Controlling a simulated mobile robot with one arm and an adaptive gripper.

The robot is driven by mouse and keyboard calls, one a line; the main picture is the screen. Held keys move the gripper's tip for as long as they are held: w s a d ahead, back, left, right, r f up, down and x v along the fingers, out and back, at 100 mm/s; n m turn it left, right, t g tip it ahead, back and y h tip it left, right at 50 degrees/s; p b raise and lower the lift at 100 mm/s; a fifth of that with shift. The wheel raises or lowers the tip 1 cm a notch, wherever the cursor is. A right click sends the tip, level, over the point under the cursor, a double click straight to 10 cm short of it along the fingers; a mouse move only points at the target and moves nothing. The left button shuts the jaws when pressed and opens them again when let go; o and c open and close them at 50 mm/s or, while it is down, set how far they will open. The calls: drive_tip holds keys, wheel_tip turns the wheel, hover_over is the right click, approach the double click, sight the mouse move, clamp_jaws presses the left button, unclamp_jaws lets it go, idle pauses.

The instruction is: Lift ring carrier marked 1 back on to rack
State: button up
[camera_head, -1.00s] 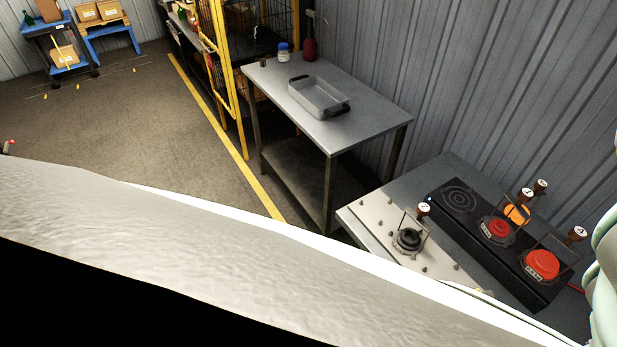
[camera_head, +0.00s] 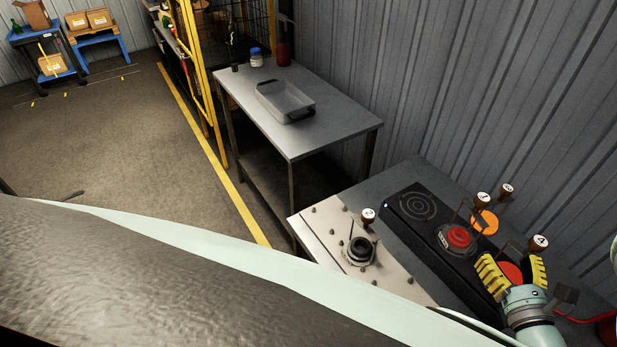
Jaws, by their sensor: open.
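Several wire-handled carriers with round white number tags stand on the bench at right. The tags are too small to read surely, so I cannot tell which is marked 1. One tag (camera_head: 540,243) rises behind my gripper, one (camera_head: 483,199) above the red round piece (camera_head: 459,238), one (camera_head: 507,190) near an orange disc (camera_head: 484,222), and one (camera_head: 368,214) over a black ring piece (camera_head: 361,251) on a pale plate. My gripper (camera_head: 513,262), with yellow ribbed fingers, is open in front of another red piece (camera_head: 510,273), which it partly hides. Contact cannot be told.
A black board (camera_head: 400,207) has an empty concentric-ring spot (camera_head: 417,206) at its far end. The pale plate (camera_head: 322,232) carries several small pegs. A grey table (camera_head: 335,128) with a grey tray (camera_head: 274,108) stands beyond. A corrugated wall (camera_head: 450,90) closes the right side.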

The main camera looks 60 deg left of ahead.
drive_tip(key=p, duration=0.1)
approach(480, 207)
drive_tip(key=x, duration=0.4)
drive_tip(key=shift+x, duration=3.2)
drive_tip(key=shift+w+a+f, duration=0.1)
drive_tip(key=shift+w+a, duration=0.1)
drive_tip(key=shift+w, duration=0.3)
drive_tip(key=shift+o, duration=0.2)
drive_tip(key=shift+d, duration=0.1)
clamp_jaws()
